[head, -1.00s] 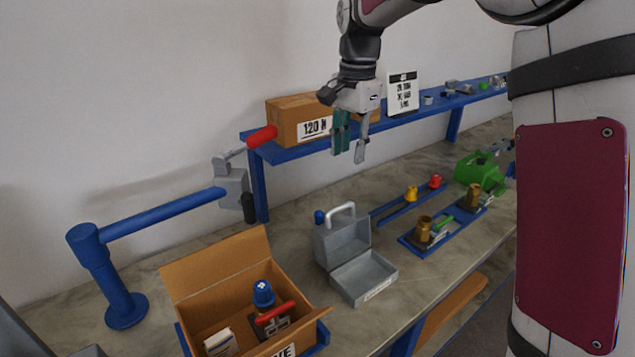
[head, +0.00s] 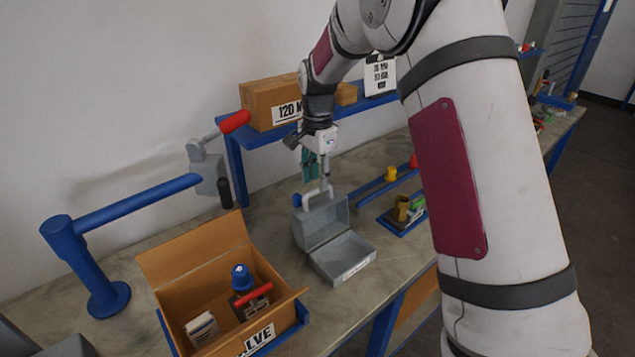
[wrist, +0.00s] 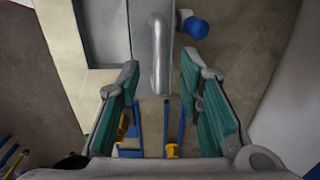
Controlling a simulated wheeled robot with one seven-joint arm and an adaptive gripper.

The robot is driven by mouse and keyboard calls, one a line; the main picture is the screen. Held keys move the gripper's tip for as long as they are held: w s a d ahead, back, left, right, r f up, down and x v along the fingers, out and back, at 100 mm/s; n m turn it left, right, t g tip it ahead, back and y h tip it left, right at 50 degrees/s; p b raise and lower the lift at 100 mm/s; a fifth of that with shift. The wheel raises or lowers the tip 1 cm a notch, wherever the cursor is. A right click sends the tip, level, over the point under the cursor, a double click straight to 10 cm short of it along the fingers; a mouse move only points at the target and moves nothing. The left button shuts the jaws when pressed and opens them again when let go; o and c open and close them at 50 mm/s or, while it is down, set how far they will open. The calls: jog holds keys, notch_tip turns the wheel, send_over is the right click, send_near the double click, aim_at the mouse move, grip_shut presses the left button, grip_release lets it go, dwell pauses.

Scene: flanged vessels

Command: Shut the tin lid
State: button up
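The grey metal tin (head: 343,258) stands open on the bench. One half lies low with a white label on its front. The other half, the lid (head: 322,222), stands raised behind it, with a pale handle (head: 317,196) along its upper edge and a blue knob at its left. My gripper (head: 317,180) points down just above the handle, its teal-padded fingers apart. In the wrist view the handle (wrist: 160,60) lies between the two open fingers, with a gap on each side. I cannot tell whether anything touches.
An open cardboard box (head: 190,265) with a blue-capped valve stands front left. A blue post with a horizontal arm (head: 130,205) is further left. A blue shelf (head: 235,150) carries a carton behind. Blue rails with yellow and red knobs (head: 390,175) lie to the right.

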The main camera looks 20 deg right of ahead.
jog(key=shift+f, duration=1.15)
grip_shut()
jog(key=shift+d, duration=0.1)
